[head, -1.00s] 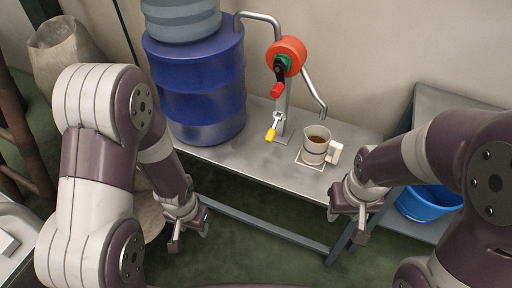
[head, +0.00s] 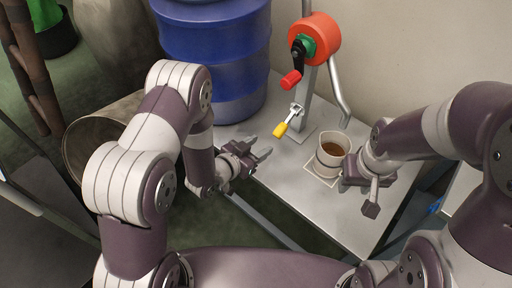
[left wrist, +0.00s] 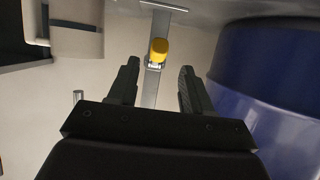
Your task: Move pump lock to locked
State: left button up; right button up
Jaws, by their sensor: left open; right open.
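The pump has a red round body (head: 314,38) with a red-handled crank, on a grey post above the metal table. The pump lock is a small lever with a yellow grip (head: 280,130), low on the post, pointing down and left. In the left wrist view the yellow grip (left wrist: 159,50) lies ahead, between the lines of the fingers and apart from them. My left gripper (head: 262,155) is open and empty, left of and below the yellow grip. My right gripper (head: 372,197) is open, right of the cup at the table's front.
A cup of brown liquid (head: 331,152) stands on a square mark right of the post. A blue drum (head: 215,55) stands at the table's left. A pale, open-mouthed container (head: 105,135) is left of my left arm. A blue bucket is mostly hidden at right.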

aim_at(286, 123)
pick_arm(q)
jog(key=shift+b+x, duration=1.7)
jog(key=shift+x, duration=2.1)
jog(key=shift+w+f, duration=0.1)
jog(key=c, duration=0.9)
notch_tip(286, 123, up, 7)
jog(key=p, duration=0.6)
jog(key=o, duration=0.9)
jog(key=shift+c, duration=0.2)
jog(key=shift+a, duration=0.1)
